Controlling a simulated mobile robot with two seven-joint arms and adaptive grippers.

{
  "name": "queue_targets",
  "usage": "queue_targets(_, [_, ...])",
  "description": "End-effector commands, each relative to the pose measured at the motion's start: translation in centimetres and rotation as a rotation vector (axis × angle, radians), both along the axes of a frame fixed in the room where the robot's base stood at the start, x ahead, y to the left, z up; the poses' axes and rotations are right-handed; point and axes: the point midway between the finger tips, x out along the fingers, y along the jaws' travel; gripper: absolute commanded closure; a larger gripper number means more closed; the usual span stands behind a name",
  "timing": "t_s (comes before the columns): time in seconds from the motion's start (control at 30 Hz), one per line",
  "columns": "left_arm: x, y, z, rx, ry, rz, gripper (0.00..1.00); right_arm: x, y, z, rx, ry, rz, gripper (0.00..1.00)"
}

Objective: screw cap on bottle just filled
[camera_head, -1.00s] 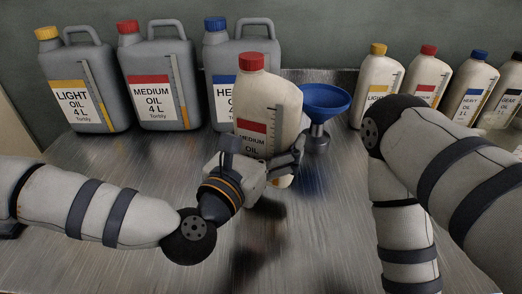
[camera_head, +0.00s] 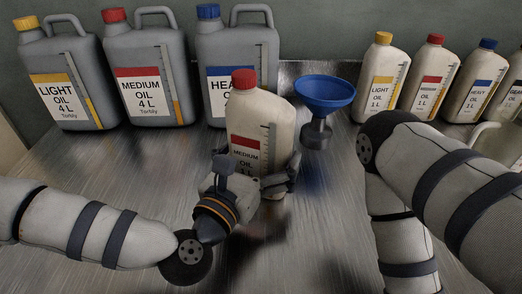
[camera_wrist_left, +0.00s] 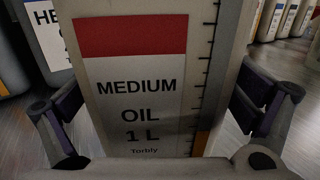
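The cream 1 L bottle (camera_head: 262,116) marked medium oil stands roughly upright in the middle of the head view. A red cap (camera_head: 243,79) sits on its neck; I cannot tell how tight it is. My left gripper (camera_head: 262,180) is shut on this bottle low on its body. In the left wrist view its label (camera_wrist_left: 135,90) fills the middle, with a finger on each side.
A blue funnel (camera_head: 325,92) stands on a grey holder right behind the bottle. Large grey 4 L cans (camera_head: 150,65) line the back left. Several cream 1 L bottles (camera_head: 384,85) stand at the back right. The metal table (camera_head: 110,170) is clear at front left.

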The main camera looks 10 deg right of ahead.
Motion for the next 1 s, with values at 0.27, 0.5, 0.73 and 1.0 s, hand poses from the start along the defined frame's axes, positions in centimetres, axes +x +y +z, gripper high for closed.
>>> queue_targets(0.27, [0.0,0.0,0.9,0.000,-0.008,0.000,0.00,0.5,0.0,0.5,0.000,-0.017,0.000,0.48])
queue_targets(0.5, [-3.9,3.2,0.2,-0.001,0.005,0.000,0.00,0.2,0.0,0.2,0.000,-0.007,0.000,0.48])
queue_targets(0.73, [-7.8,6.2,0.2,-0.001,0.006,0.001,0.00,-0.1,0.0,-0.1,0.000,0.004,0.000,0.48])
queue_targets(1.0, [-9.4,7.4,0.4,-0.001,0.001,0.001,0.00,-0.2,0.0,-0.2,0.000,0.008,0.000,0.48])
